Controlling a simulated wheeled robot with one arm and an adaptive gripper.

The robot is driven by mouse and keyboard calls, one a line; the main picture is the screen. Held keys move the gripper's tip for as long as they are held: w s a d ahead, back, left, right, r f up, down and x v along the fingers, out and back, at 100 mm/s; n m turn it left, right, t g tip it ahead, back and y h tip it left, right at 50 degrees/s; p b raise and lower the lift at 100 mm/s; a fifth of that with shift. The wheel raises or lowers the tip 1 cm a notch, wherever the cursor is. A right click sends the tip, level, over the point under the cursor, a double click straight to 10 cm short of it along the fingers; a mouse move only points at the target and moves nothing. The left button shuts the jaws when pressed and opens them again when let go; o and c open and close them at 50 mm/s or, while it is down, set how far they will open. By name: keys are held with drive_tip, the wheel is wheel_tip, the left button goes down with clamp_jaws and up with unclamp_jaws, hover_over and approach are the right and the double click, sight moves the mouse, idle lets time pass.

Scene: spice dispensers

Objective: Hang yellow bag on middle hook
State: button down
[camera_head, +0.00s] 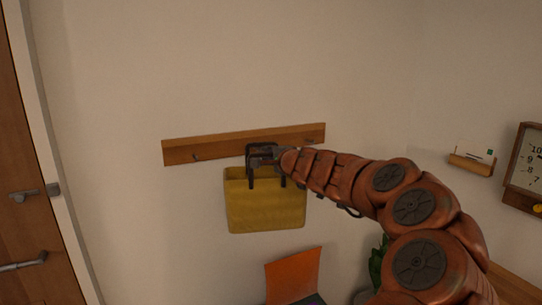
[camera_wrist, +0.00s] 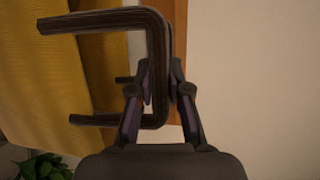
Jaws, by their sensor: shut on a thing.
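The yellow bag (camera_head: 265,208) hangs upright in front of the wall, just under the wooden hook rail (camera_head: 215,148). My gripper (camera_head: 268,155) is shut on its dark handle (camera_head: 252,165), which overlaps the middle of the rail. In the wrist view the fingers (camera_wrist: 161,82) close around the vertical part of the handle (camera_wrist: 157,45), with the yellow cloth (camera_wrist: 40,90) to the left. The middle hook is hidden behind handle and gripper in the head view.
The rail's left hook (camera_head: 196,157) and right hook (camera_head: 310,141) look empty. An orange chair-like panel (camera_head: 293,275) and a plant (camera_head: 376,260) stand below. A small wall shelf (camera_head: 471,164) and a clock (camera_head: 525,165) are at right, a door (camera_head: 30,220) at left.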

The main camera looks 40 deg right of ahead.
drive_tip(key=shift+x, duration=0.9)
drive_tip(key=shift+w+d+f+b, duration=0.25)
drive_tip(key=shift+w+f+b, duration=0.25)
drive_tip(key=shift+f+b, duration=0.25)
drive_tip(key=c, duration=1)
unclamp_jaws()
drive_tip(key=shift+c, duration=0.2)
drive_tip(key=v, duration=1.2)
drive_tip(key=shift+f, duration=0.15)
